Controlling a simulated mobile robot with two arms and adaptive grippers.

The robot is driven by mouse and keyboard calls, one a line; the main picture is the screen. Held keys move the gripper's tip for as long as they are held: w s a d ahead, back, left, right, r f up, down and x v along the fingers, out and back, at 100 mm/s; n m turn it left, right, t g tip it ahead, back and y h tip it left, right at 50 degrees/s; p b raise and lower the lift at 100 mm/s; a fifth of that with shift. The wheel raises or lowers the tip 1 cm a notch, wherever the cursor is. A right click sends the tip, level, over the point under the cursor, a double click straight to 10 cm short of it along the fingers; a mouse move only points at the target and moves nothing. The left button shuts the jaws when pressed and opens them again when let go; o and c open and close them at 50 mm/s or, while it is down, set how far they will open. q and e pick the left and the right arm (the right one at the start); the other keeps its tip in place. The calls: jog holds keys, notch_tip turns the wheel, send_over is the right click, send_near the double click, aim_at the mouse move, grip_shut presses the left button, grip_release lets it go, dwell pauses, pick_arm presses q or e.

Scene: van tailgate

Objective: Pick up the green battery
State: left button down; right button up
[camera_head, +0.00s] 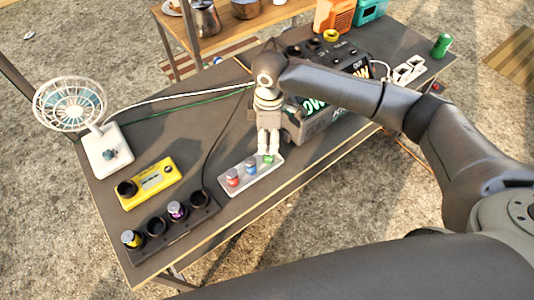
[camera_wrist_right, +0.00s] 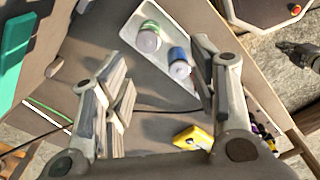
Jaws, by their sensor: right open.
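The green battery (camera_head: 268,159) stands at the right end of a white tray (camera_head: 240,188), in line with a blue and a red battery. In the right wrist view the green battery (camera_wrist_right: 149,37) shows its pale end and green side, beside the blue battery (camera_wrist_right: 179,66). My right gripper (camera_head: 268,148) points down just over the green battery and partly covers it in the head view. In the wrist view its fingers (camera_wrist_right: 165,80) are spread, with nothing held between them.
A yellow charger (camera_head: 150,182) and a black holder with several sockets (camera_head: 170,228) lie to the left. A white fan (camera_head: 104,150) stands at the table's left end. A dark power box (camera_head: 325,65) stands behind my right gripper. Cables cross the table.

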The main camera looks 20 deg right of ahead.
aim_at(268, 149)
jog(key=shift+w+d+r, duration=0.2)
jog(key=shift+d+r, duration=0.05)
jog(key=shift+d, duration=0.2)
jog(key=shift+f, duration=0.2)
notch_tip(268, 149, down, 5)
jog(key=shift+w+r, duration=0.1)
jog(key=shift+r, duration=0.05)
jog(key=shift+w+a+f+p, duration=0.15)
jog(key=shift+f+p, duration=0.1)
jog(key=shift+f, duration=0.7)
jog(key=shift+w+d+f+p, duration=0.1)
jog(key=shift+w+f+p, duration=0.1)
jog(key=shift+f, duration=0.7)
jog(key=shift+w+a+f+p, duration=0.1)
jog(key=shift+f+p, duration=0.15)
jog(key=shift+f, duration=0.7)
jog(key=shift+c, duration=0.4)
grip_shut()
jog(key=shift+r, duration=0.1)
